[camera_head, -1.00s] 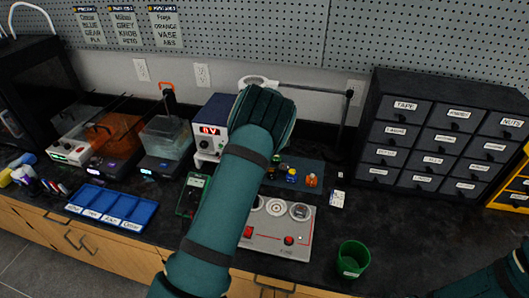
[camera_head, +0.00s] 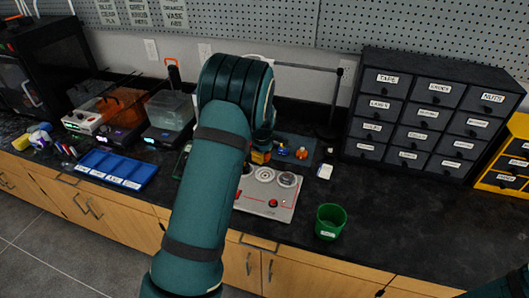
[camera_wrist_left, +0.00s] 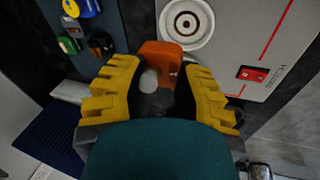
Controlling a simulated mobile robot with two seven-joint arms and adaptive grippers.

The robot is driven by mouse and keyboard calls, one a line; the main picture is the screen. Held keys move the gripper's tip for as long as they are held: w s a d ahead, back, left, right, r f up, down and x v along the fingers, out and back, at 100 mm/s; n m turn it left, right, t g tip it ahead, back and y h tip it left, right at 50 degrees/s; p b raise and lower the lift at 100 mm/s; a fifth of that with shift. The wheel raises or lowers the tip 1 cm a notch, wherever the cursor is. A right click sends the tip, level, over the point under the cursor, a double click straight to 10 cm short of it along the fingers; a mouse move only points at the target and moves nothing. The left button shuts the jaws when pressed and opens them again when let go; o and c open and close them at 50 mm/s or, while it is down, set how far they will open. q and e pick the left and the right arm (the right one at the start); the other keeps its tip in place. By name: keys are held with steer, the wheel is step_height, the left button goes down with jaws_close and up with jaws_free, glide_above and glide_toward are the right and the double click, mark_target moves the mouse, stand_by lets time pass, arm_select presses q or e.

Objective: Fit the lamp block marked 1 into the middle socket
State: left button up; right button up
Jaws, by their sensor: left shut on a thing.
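My left gripper (camera_head: 261,154) is over the left end of the socket board in the head view, mostly hidden by its own wrist. In the left wrist view its yellow fingers are closed around an orange block (camera_wrist_left: 160,56), whose marking I cannot read. The block is beside a round white socket (camera_wrist_left: 186,22) of the grey board (camera_wrist_left: 235,45); I cannot tell whether they touch. In the head view the board (camera_head: 278,211) shows two round sockets (camera_head: 265,174) (camera_head: 288,180); my arm covers its left part. My right gripper is out of view.
A dark mat (camera_head: 309,142) behind the board holds a blue block (camera_head: 283,151) and an orange one (camera_head: 301,153). A green cup (camera_head: 331,221) stands right of the board. A drawer cabinet (camera_head: 430,117) is at right, a blue tray (camera_head: 118,168) at left.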

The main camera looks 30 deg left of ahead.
mark_target(264, 174)
arm_select(q)
steer(key=shift+s+d, duration=0.45)
steer(key=shift+s+d+f, duration=0.1)
steer(key=shift+f, duration=0.1)
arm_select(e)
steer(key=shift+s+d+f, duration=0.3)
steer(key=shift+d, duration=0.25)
arm_select(q)
step_height(264, 174, down, 2)
steer(key=shift+f+b, duration=0.25)
steer(key=shift+b, duration=0.95)
step_height(264, 174, down, 3)
steer(key=shift+f+b, duration=0.1)
steer(key=shift+b, duration=1.15)
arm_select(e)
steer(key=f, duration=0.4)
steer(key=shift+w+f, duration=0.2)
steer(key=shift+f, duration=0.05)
arm_select(q)
steer(key=shift+p, duration=0.35)
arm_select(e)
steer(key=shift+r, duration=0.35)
arm_select(q)
steer(key=shift+f+b, duration=0.4)
steer(key=shift+f, duration=0.15)
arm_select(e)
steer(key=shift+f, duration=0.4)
arm_select(q)
steer(key=o, duration=0.7)
